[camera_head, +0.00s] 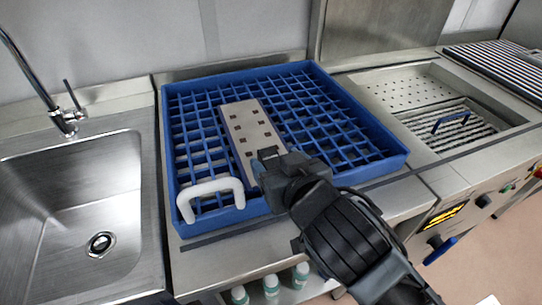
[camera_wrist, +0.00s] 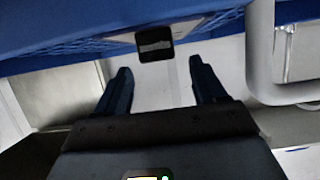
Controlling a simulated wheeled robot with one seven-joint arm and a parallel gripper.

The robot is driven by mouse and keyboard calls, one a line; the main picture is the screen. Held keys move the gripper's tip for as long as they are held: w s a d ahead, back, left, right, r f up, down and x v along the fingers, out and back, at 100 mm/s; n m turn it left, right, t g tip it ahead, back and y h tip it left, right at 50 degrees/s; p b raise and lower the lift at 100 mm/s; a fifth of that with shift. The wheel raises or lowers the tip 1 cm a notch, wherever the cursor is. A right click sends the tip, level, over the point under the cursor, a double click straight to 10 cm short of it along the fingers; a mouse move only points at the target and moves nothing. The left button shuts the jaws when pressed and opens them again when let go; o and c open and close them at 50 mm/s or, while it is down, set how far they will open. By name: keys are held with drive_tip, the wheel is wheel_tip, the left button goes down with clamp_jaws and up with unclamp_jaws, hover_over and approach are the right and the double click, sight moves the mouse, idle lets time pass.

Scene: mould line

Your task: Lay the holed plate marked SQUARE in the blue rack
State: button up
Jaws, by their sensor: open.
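The holed plate (camera_head: 246,128) is pale and flat, with two rows of dark, square-looking holes. It lies inside the blue rack (camera_head: 383,165), on its grid, with its near end towards the front wall. My gripper (camera_head: 263,162) is at the near right end of the plate. In the wrist view my gripper (camera_wrist: 160,68) is open, with nothing between its two fingers. A pale edge of the plate (camera_wrist: 122,38) shows there past the fingertips, with a dark label whose writing I cannot read. My gripper hides part of the plate's near end in the head view.
A white handle (camera_head: 211,188) stands at the rack's front left corner. A steel sink (camera_head: 75,205) with a tap is on the left. A perforated basin (camera_head: 440,105) is on the right. Several small bottles (camera_head: 271,284) stand below the counter.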

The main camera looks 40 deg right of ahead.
drive_tip(key=p+v, duration=0.2)
drive_tip(key=v, duration=0.5)
drive_tip(key=shift+p, duration=0.35)
drive_tip(key=s+f+n, duration=0.1)
drive_tip(key=s+f+n+y, duration=0.1)
drive_tip(key=s, duration=0.1)
drive_tip(key=s+f+y, duration=0.1)
drive_tip(key=s+f, duration=0.1)
drive_tip(key=shift+s+a+f+n, duration=0.1)
drive_tip(key=shift+s+a+n, duration=0.15)
drive_tip(key=shift+n, duration=0.15)
drive_tip(key=s+r+t+y, duration=0.1)
drive_tip(key=s+y, duration=0.1)
drive_tip(key=s, duration=1.5)
drive_tip(key=shift+a+r+n+t, duration=0.15)
drive_tip(key=shift+r+n+t, duration=0.25)
